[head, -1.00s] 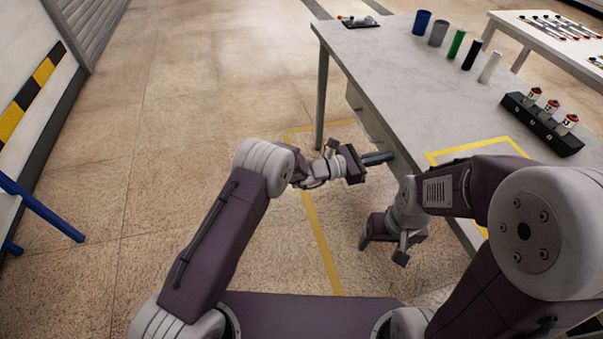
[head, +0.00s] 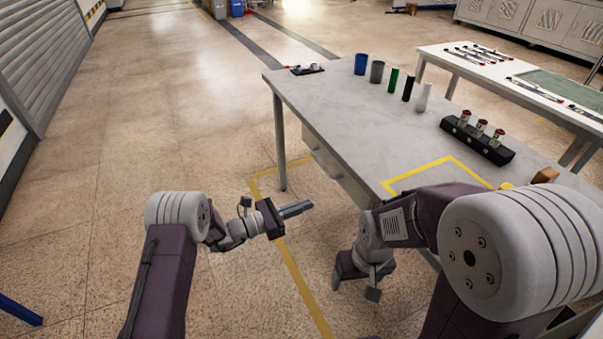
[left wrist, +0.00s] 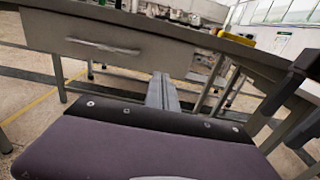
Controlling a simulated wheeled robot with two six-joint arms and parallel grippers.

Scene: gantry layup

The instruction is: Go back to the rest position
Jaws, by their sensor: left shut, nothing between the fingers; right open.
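My left gripper (head: 296,209) is shut and empty. It is in the air over the floor, to the left of the grey table (head: 330,105), with its fingers pointing right toward the table's drawer side. In the left wrist view its closed fingers (left wrist: 162,92) point toward the drawer front (left wrist: 105,45), with nothing between them. My right gripper (head: 352,283) hangs low beside the table's near left side, below the tabletop. Neither gripper visibly touches the table.
Several cups and cylinders, including a blue one (head: 361,64), stand along the table's far side. A black holder (head: 478,140) with red-topped items sits to the right. A second white table (head: 500,75) is behind. Open floor (head: 130,130) lies to the left.

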